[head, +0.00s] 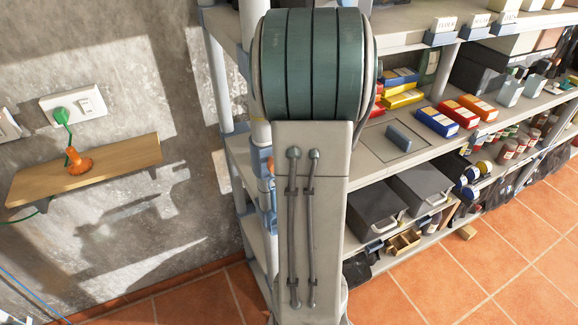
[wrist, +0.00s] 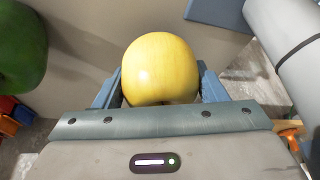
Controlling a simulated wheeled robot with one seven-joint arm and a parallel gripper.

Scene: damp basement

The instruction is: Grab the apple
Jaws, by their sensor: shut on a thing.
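A round yellow apple (wrist: 160,68) is in the wrist view, between the two blue-grey fingers of my gripper (wrist: 160,86). The fingers are shut on it, one at each side. The apple's lower part is hidden behind the gripper body. In the head view my arm stands in the middle and hides the gripper and the apple.
In the wrist view, a round green thing (wrist: 20,48) is at the upper left, and a grey cylinder (wrist: 285,45) is close by at the right. In the head view, a metal shelf (head: 415,160) with boxes stands right of my arm. A wooden wall shelf (head: 115,160) is at the left. Tiled floor (head: 520,225) is open at lower right.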

